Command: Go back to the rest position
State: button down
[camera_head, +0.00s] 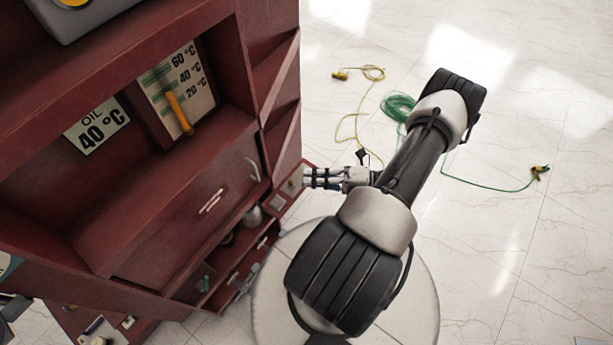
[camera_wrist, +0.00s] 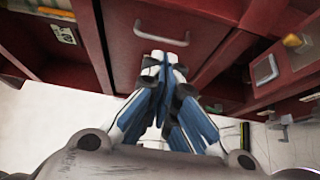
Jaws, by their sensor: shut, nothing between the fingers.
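My gripper (camera_head: 312,178) is shut and empty. In the head view it points left toward the right-hand end of the dark red cabinet (camera_head: 285,145). In the wrist view my gripper (camera_wrist: 160,62) has its fingertips together, just below a metal handle (camera_wrist: 162,36) on a red cabinet front. I cannot tell whether the fingertips touch the cabinet. My arm reaches over the round pale base in the head view.
The cabinet's upper shelf holds a temperature gauge panel (camera_head: 178,90) and an "OIL 40 °C" sign (camera_head: 97,126). Lower shelves hold small items, including a metal pot (camera_head: 252,216). A yellow cable (camera_head: 357,125) and a green cable (camera_head: 398,106) lie on the pale floor, which is otherwise open at right.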

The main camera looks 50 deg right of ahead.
jog(key=shift+w+d+v, duration=0.1)
jog(key=shift+d+v, duration=0.05)
jog(key=shift+v, duration=0.8)
jog(key=shift+w+d+v, duration=0.1)
jog(key=shift+d+v, duration=0.05)
jog(key=shift+v, duration=0.75)
jog(key=shift+r, duration=0.1)
